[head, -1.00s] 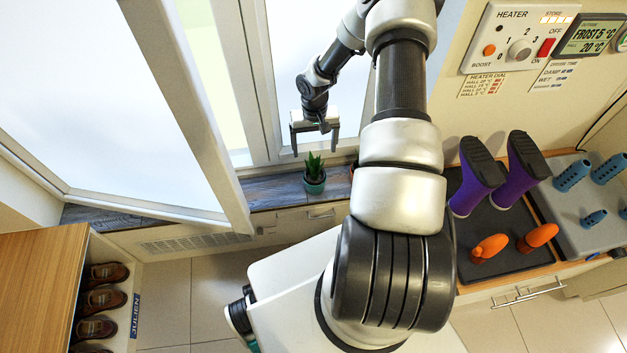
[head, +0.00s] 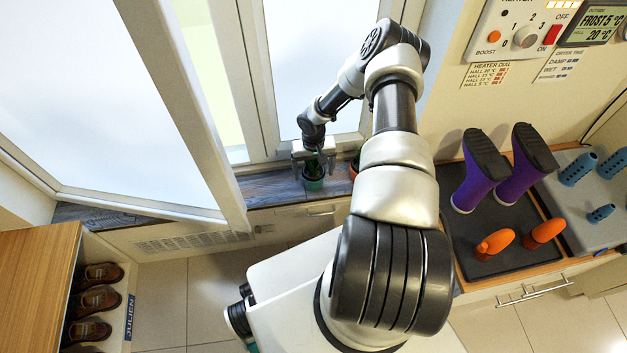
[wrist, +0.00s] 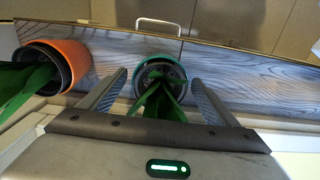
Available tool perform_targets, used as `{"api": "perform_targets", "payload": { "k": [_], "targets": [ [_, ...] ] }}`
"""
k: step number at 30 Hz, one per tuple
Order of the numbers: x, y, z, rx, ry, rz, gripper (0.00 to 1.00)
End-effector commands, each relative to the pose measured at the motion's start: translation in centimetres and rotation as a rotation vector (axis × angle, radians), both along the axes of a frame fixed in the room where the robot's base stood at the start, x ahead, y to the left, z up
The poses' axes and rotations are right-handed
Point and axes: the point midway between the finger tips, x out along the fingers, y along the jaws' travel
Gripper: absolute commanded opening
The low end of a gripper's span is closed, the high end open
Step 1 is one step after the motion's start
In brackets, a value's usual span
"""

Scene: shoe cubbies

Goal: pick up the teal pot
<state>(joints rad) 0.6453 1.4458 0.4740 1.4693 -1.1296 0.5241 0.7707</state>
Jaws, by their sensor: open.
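The teal pot (head: 313,183) with a green spiky plant stands upright on the dark wooden sill in the head view. In the wrist view the teal pot (wrist: 160,72) shows from above, its rim just beyond and between the two fingertips. My gripper (head: 314,172) is open and low over the pot, pointing down, with its fingers on either side of the plant. In the wrist view my gripper (wrist: 160,84) holds nothing, and a gap shows between each finger and the pot. The plant's leaves (wrist: 160,104) reach back between the fingers.
An orange pot (wrist: 52,62) with a green plant stands on the sill (wrist: 112,62) to the left in the wrist view. An open window sash (head: 205,130) stands left of my gripper.

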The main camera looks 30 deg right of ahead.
Motion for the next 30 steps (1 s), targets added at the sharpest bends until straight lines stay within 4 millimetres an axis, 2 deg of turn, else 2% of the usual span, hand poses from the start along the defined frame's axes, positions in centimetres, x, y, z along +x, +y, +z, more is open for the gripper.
{"api": "perform_targets", "payload": {
  "k": [1, 3, 11, 14, 20, 26, 30],
  "targets": [
    [0.0, 0.0, -0.9, 0.001, 0.001, -0.001, 0.83],
    [0.0, 0.0, -1.4, 0.0, 0.0, -0.002, 0.83],
    [0.0, 0.0, -1.6, -0.001, -0.001, -0.001, 0.83],
    [0.0, 0.0, -1.6, -0.001, -0.001, -0.001, 0.7],
    [0.0, 0.0, -1.6, -0.001, -0.001, -0.001, 0.36],
    [0.1, 0.0, -1.6, -0.002, -0.002, -0.001, 0.36],
    [0.2, -0.1, -0.4, -0.003, -0.002, 0.0, 0.36]
  ]
}}
